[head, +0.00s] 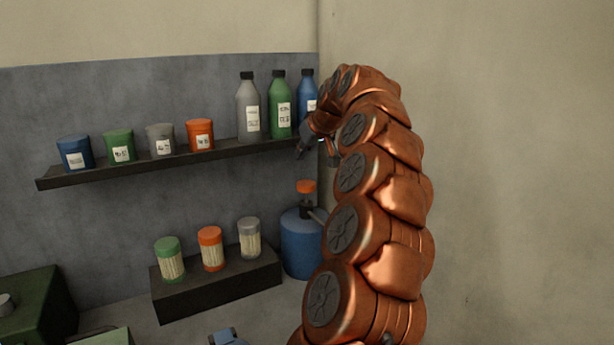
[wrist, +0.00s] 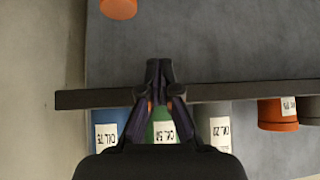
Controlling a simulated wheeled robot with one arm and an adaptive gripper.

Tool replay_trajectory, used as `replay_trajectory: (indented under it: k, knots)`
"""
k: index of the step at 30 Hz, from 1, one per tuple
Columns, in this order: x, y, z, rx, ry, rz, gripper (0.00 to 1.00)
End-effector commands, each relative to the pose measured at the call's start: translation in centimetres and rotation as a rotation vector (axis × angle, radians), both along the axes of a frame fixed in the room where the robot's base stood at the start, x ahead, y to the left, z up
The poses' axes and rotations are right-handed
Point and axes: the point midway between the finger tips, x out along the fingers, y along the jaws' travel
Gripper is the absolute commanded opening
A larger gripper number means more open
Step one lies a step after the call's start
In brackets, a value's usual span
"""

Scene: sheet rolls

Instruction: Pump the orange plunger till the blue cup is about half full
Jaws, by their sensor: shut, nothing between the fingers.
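The orange plunger (head: 306,186) stands on top of a blue jug (head: 300,245) below the right end of the shelf. A round orange cap, likely the same plunger (wrist: 118,7), shows at the top edge of the wrist view. My gripper (head: 300,152) is shut and empty, a little above the plunger and apart from it, in front of the shelf's right end. Its fingertips (wrist: 159,68) meet in the wrist view.
The wall shelf (head: 170,168) holds labelled bottles (head: 281,105) and labelled tubs (head: 119,146). A dark block (head: 217,290) with three lidded jars (head: 211,248) stands left of the jug. A green box (head: 40,305) is at the lower left. A bare wall (head: 520,180) bounds the right.

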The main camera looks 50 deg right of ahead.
Motion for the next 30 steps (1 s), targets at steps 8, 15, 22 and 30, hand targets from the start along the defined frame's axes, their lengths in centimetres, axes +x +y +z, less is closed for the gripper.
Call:
replay_trajectory:
  k: [8, 15, 22, 30]
  knots:
    - [-1.7, -5.2, 0.4, -0.035, -0.025, -0.076, 0.00]
    - [-1.7, -5.2, 0.4, -0.035, -0.025, -0.076, 0.00]
    - [-1.2, -5.3, 0.0, -0.034, -0.024, -0.075, 0.00]
    - [1.6, -6.1, -2.8, -0.032, -0.022, -0.074, 0.00]
